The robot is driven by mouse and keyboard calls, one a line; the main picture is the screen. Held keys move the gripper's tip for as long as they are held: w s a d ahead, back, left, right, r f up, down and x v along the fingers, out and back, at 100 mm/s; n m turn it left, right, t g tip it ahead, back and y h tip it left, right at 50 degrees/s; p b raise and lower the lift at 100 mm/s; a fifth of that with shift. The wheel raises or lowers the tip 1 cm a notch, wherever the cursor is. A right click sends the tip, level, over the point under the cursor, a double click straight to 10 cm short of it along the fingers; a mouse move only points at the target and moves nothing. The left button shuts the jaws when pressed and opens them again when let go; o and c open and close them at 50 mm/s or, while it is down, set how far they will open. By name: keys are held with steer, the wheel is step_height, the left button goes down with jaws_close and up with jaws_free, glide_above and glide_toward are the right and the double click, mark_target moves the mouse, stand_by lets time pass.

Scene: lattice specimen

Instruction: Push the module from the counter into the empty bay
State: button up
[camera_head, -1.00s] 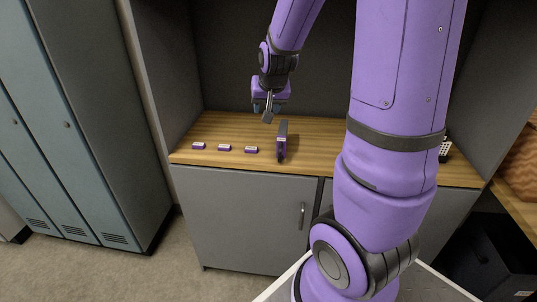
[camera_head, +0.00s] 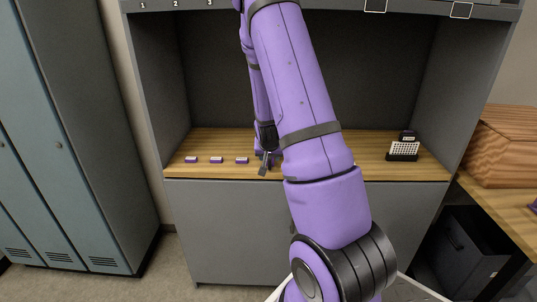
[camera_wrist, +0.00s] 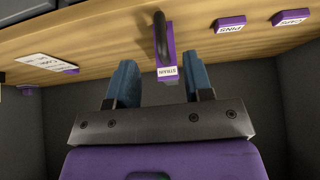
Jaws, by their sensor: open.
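The module (camera_wrist: 165,45) is a narrow purple piece with a dark loop handle and a white label that seems to read STRAIN. In the wrist view it stands on the wooden counter (camera_wrist: 110,40), between and beyond my two blue fingertips. My gripper (camera_wrist: 161,68) is open, with a gap on each side of the module; I cannot tell whether either finger touches it. In the head view my gripper (camera_head: 267,163) is low over the counter (camera_head: 380,172), and the module is hidden behind my gripper and arm. I cannot make out an empty bay.
Several small purple labelled pieces, such as this one (camera_head: 217,160), line the counter's left. A white-and-black rack (camera_head: 403,150) stands at the right. A numbered upper edge (camera_head: 280,8) crosses the top, with white outlined squares. A wooden box (camera_head: 500,148) is far right.

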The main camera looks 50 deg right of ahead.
mark_target(270, 164)
steer(key=shift+x, duration=3.45)
steer(key=shift+c, duration=0.2)
jaws_close()
steer(key=shift+r, duration=2.55)
steer(key=shift+a, duration=0.15)
